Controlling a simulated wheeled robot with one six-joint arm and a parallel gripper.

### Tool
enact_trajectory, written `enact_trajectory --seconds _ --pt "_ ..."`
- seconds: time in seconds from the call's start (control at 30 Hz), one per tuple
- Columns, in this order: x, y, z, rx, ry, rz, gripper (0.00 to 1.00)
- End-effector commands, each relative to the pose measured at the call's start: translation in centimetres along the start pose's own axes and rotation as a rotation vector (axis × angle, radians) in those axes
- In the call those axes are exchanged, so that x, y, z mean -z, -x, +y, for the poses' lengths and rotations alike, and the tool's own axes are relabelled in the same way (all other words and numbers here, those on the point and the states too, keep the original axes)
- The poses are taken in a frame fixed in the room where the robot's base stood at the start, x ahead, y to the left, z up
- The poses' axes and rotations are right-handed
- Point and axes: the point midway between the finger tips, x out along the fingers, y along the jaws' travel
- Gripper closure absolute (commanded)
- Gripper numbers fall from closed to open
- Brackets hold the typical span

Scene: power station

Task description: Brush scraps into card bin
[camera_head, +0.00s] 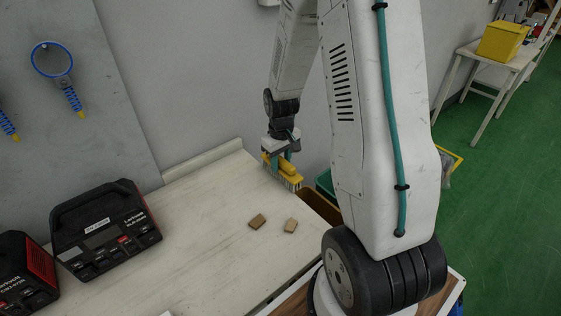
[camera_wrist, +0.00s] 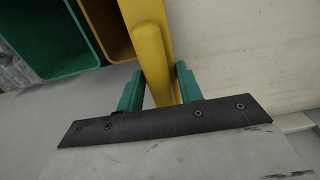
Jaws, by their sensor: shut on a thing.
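My gripper (camera_head: 283,153) is shut on a yellow brush (camera_head: 288,170) with pale bristles, held at the far right corner of the workbench. In the wrist view, the green fingers of my gripper (camera_wrist: 158,92) clasp the brush's yellow handle (camera_wrist: 150,45). Two small brown scraps lie on the bench, a left scrap (camera_head: 257,221) and a right scrap (camera_head: 290,225), apart from the brush and nearer the camera. A brown bin (camera_head: 318,204) stands just off the bench's right edge, partly hidden by my arm. It also shows in the wrist view (camera_wrist: 110,28).
A green bin (camera_head: 325,183) stands beside the brown one. Black-and-red devices (camera_head: 105,232) stand on the left of the bench (camera_head: 200,255). A wall borders its back, with a raised ledge (camera_head: 203,160). The bench middle is mostly clear.

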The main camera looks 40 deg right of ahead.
Motion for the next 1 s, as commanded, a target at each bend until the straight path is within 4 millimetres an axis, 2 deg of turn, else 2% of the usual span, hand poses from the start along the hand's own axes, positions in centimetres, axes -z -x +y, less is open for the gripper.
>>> enact_trajectory --seconds 0.7,1.0 --pt "0.1 6.4 0.0 -0.001 0.000 0.003 0.80" --pt "0.0 7.0 0.0 0.000 0.000 0.001 0.80"
